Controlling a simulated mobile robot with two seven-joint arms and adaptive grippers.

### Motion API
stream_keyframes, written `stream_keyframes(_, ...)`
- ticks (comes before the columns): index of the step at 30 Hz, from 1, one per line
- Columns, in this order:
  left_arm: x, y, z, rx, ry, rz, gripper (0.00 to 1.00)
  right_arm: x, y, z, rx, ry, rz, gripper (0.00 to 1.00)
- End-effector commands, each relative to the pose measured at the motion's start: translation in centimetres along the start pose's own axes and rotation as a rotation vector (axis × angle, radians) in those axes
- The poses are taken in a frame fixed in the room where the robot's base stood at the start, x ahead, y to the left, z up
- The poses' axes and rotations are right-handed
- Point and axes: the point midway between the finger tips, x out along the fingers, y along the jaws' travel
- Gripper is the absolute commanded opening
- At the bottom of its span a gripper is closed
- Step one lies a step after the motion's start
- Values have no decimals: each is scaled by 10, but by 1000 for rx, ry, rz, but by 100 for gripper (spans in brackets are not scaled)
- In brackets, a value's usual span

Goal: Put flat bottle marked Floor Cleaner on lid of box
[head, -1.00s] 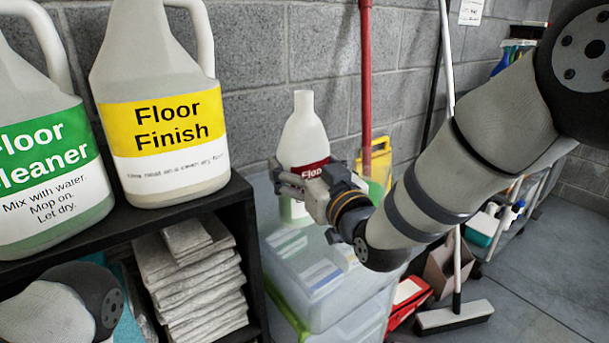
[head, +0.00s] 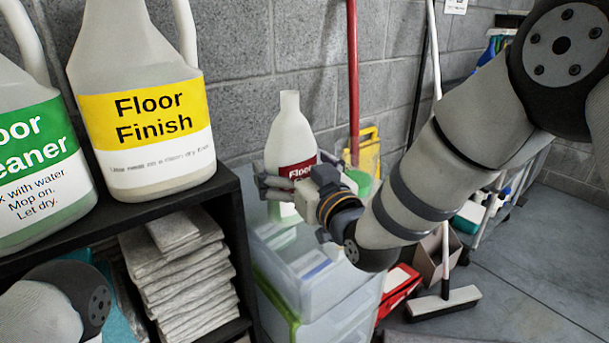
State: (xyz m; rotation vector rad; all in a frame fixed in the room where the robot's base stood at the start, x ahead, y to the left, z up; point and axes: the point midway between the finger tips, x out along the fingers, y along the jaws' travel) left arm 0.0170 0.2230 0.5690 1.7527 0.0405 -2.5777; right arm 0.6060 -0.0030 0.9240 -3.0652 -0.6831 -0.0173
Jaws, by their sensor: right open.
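A pale bottle (head: 290,137) with a dark red label starting "Floo" stands upright on the lid of a clear plastic box (head: 325,300). The rest of its label is hidden by my right gripper. My right gripper (head: 272,184) is open, with its fingers around or beside the bottle's middle; I cannot tell whether they touch it. My left gripper is out of view; only part of my left arm shows at the lower left.
A black shelf (head: 232,225) at left holds a Floor Finish jug (head: 150,165), a green-labelled jug (head: 40,185) and a stack of folded cloths (head: 190,275). A red pole (head: 352,75), yellow sign (head: 368,150) and broom (head: 443,302) stand behind and right of the box.

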Motion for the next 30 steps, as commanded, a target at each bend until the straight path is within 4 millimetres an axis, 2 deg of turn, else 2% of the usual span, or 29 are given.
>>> stream_keyframes(9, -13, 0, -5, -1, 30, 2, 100, -76, 0, -2, -1, -1, 0, 100)
stream_keyframes(15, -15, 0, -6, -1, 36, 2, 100, -106, 0, 0, 0, -2, 0, 100)
stream_keyframes(19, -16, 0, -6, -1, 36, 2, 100, -113, 0, 0, 0, -1, -1, 100)
stream_keyframes(30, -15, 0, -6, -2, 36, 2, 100, -113, 0, 0, 0, -1, 0, 100)
